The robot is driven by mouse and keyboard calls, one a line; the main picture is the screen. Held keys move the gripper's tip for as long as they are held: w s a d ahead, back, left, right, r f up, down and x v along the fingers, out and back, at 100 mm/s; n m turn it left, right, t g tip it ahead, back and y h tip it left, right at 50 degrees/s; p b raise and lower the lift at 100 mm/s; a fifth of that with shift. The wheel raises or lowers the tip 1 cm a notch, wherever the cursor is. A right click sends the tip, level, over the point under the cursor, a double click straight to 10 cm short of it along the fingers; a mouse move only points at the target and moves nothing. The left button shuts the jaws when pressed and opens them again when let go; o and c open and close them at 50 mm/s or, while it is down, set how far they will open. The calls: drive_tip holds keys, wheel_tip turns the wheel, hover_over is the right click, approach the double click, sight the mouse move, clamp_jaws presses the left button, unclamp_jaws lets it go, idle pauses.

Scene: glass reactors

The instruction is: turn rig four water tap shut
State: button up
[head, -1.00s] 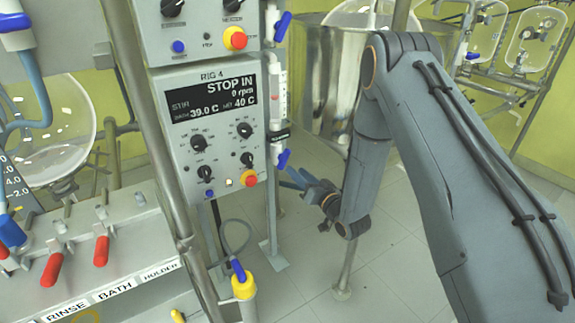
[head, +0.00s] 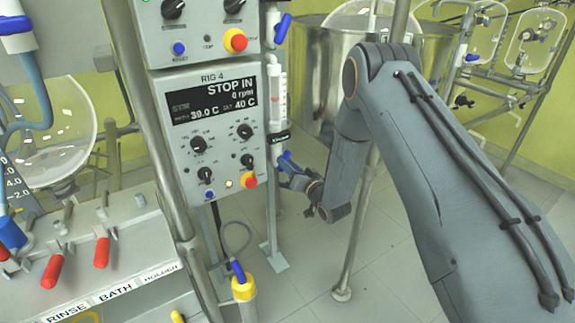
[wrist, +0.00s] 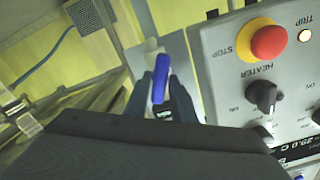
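The rig four control box (head: 212,130) stands left of centre in the head view, labelled RIG 4. On the white pipe at its right edge is a tap with a blue handle (head: 286,158). My gripper (head: 284,172) is at this lower tap, its fingers partly covering it. In the wrist view the blue handle (wrist: 160,80) stands between the two dark fingers of my gripper (wrist: 162,84), which are apart, one on each side. I cannot tell whether either finger touches the handle.
A second blue-handled tap (head: 282,28) is higher on the pipe. A red and yellow stop button (wrist: 273,43) is close to the right of my fingers. A steel vessel (head: 315,75) stands behind, and a metal post (head: 357,230) stands beside my arm.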

clamp_jaws()
drive_tip(key=m, duration=1.2)
drive_tip(key=shift+f, duration=0.1)
drive_tip(key=shift+c, duration=2.1)
unclamp_jaws()
drive_tip(key=shift+m, duration=0.3)
clamp_jaws()
drive_tip(key=o, duration=0.9)
unclamp_jaws()
